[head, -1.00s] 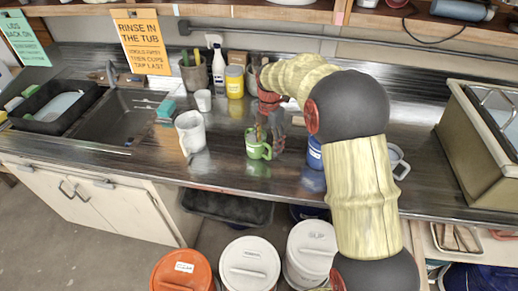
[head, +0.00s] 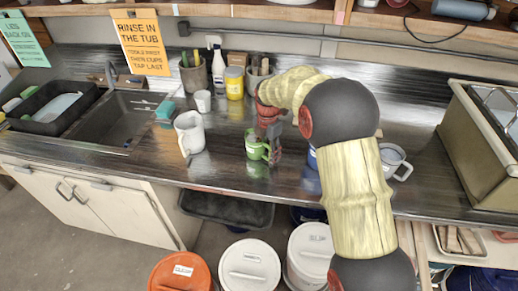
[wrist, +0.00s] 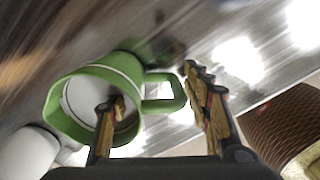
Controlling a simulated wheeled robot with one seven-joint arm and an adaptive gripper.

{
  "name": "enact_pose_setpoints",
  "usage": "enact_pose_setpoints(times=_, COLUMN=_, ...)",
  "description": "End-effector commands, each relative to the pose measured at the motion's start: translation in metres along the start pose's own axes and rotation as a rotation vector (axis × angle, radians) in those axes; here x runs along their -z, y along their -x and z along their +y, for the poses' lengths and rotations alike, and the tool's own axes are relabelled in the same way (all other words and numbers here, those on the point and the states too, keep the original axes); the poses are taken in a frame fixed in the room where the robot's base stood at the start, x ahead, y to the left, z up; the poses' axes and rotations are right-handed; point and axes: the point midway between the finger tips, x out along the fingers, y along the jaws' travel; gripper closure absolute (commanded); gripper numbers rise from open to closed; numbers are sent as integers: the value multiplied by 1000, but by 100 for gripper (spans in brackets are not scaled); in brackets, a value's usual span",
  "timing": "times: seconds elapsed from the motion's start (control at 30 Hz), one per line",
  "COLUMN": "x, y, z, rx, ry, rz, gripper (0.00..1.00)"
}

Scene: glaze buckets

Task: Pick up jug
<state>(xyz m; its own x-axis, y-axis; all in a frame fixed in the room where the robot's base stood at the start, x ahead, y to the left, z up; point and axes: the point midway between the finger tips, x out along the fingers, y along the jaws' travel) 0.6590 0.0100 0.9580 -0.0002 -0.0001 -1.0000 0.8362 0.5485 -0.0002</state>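A tall white jug (head: 190,132) with a handle stands upright on the dark counter, left of my gripper. A green mug (head: 252,146) stands to its right. My gripper (head: 272,143) is low at the handle side of the green mug. In the wrist view the green mug (wrist: 88,82) has a pale inside and its handle points right. My gripper (wrist: 162,112) is open there, with one finger over the mug's mouth and the other beyond the handle. Whether either finger touches the mug cannot be told.
A blue mug (head: 312,158) is partly behind my arm, with a pale mug (head: 394,160) to its right. A white cup (head: 203,101), a yellow jar (head: 234,83) and a tool crock (head: 194,76) stand at the back. The sink (head: 110,118) is left.

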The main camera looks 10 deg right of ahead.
Motion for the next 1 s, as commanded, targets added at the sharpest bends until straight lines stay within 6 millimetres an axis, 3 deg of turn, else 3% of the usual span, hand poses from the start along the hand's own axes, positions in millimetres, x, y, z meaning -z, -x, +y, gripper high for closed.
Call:
enact_pose_setpoints(times=0.8, x=0, y=-1, z=-1, rx=3, ry=0, rz=1, gripper=99)
enact_pose_setpoints(times=1.0, x=0, y=-2, z=-1, rx=4, ry=0, rz=2, gripper=100)
